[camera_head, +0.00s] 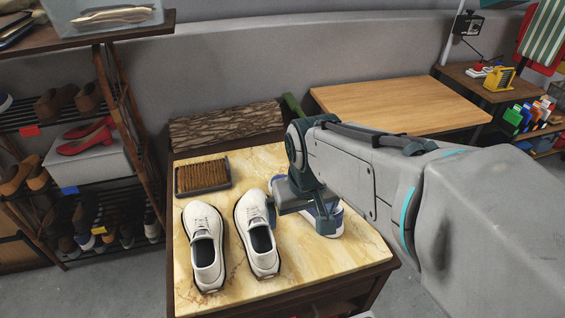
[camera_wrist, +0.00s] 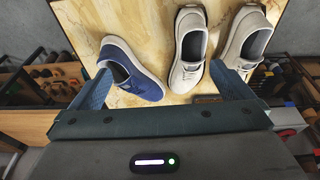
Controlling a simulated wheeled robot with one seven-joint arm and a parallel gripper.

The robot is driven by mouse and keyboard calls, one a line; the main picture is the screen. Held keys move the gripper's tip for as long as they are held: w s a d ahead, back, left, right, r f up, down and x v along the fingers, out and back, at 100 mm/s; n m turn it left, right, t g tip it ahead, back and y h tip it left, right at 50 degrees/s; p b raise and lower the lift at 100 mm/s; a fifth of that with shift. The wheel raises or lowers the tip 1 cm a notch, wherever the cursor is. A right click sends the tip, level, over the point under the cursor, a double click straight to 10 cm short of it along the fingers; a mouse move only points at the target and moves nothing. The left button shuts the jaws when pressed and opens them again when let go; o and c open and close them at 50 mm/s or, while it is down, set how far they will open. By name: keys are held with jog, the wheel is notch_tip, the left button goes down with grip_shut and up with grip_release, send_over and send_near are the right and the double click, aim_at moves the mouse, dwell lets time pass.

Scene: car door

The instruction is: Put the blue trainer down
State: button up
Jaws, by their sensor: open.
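The blue trainer (camera_wrist: 139,82) rests on the marble-look tabletop (camera_head: 213,298). In the head view the trainer (camera_head: 337,222) is partly hidden behind my gripper. My gripper (camera_head: 301,217) is over the right half of this top, its fingers spread. In the wrist view my gripper (camera_wrist: 166,80) is open, with the trainer by its left finger. That finger overlaps the shoe's edge in the picture; I cannot tell whether they touch. Nothing appears clamped.
Two white shoes, left (camera_head: 205,247) and right (camera_head: 259,234), stand left of the blue trainer, the right one close to my gripper. A brown-bristled tray (camera_head: 203,176) lies behind them. A shoe rack (camera_head: 88,165) stands left; a bare wooden table (camera_head: 400,103) is behind.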

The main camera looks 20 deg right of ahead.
jog(key=w+d+f+n+g, duration=0.1)
jog(key=w+d+f, duration=0.25)
jog(key=w, duration=0.45)
jog(key=w+d+f+n+g, duration=0.1)
jog(key=w+d+f+n, duration=0.2)
jog(key=w, duration=0.5)
jog(key=w+d+f, duration=0.3)
jog(key=w+d, duration=0.1)
jog(key=w, duration=0.4)
notch_tip(320, 180, down, 8)
jog(key=shift+w+f, duration=0.15)
jog(key=shift+f, duration=0.1)
jog(key=shift+s+f+p, duration=0.2)
jog(key=shift+f+p, duration=0.35)
jog(key=shift+f, duration=2.1)
jog(key=c, duration=1.2)
jog(key=shift+r, duration=0.55)
jog(key=shift+c, duration=0.2)
jog(key=r, duration=0.3)
jog(key=shift+s+d+r, duration=0.2)
jog(key=shift+d+r, duration=0.05)
jog(key=shift+r, duration=0.05)
jog(key=s+d+r+b, duration=0.1)
jog(key=s+d+r, duration=0.5)
jog(key=s+d, duration=0.1)
jog(key=shift+d+r, duration=0.2)
jog(key=shift+d, duration=0.35)
